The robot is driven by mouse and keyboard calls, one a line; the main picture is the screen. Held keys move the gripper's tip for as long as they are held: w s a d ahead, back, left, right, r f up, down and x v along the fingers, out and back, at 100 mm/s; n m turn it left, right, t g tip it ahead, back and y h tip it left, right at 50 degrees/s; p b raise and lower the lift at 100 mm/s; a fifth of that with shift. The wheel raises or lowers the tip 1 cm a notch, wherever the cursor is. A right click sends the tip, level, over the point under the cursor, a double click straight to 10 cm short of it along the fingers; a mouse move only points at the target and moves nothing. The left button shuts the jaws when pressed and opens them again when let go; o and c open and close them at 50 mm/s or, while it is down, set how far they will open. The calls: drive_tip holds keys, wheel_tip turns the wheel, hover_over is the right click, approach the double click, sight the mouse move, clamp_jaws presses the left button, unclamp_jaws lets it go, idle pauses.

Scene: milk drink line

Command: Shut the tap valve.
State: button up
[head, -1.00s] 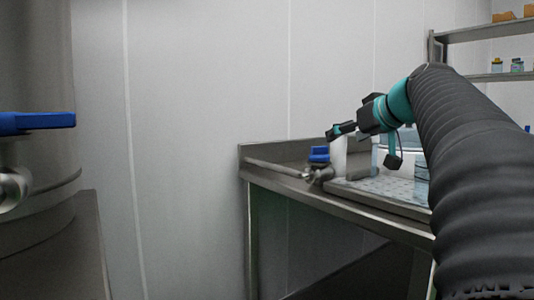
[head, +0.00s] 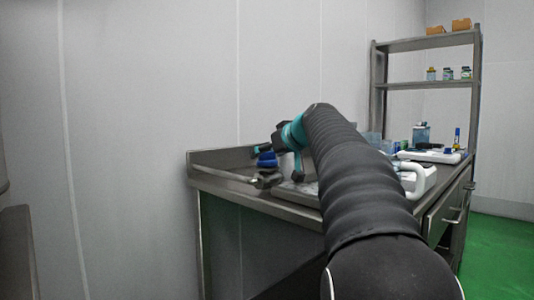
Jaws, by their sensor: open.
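The tap valve (head: 267,178) is a metal fitting with a blue handle (head: 267,159). It sits at the end of a thin metal pipe above the left part of the steel bench. My gripper (head: 262,149) is just above the blue handle in the picture, dark and small, with a teal wrist behind it. It is open and appears empty. I cannot tell whether it touches the handle. My black-sleeved arm hides much of the bench behind it.
The steel bench (head: 225,187) runs along the wall and has a raised back edge. White devices (head: 430,156) and a blue-lidded container stand on its right part. A metal shelf (head: 425,43) with small jars and boxes rises behind. Green floor (head: 500,240) is clear at right.

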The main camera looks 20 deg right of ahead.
drive_tip(key=shift+w+f, duration=0.15)
drive_tip(key=shift+w, duration=0.2)
drive_tip(key=shift+c, duration=0.2)
drive_tip(key=c, duration=1.1)
drive_tip(key=shift+c, duration=0.2)
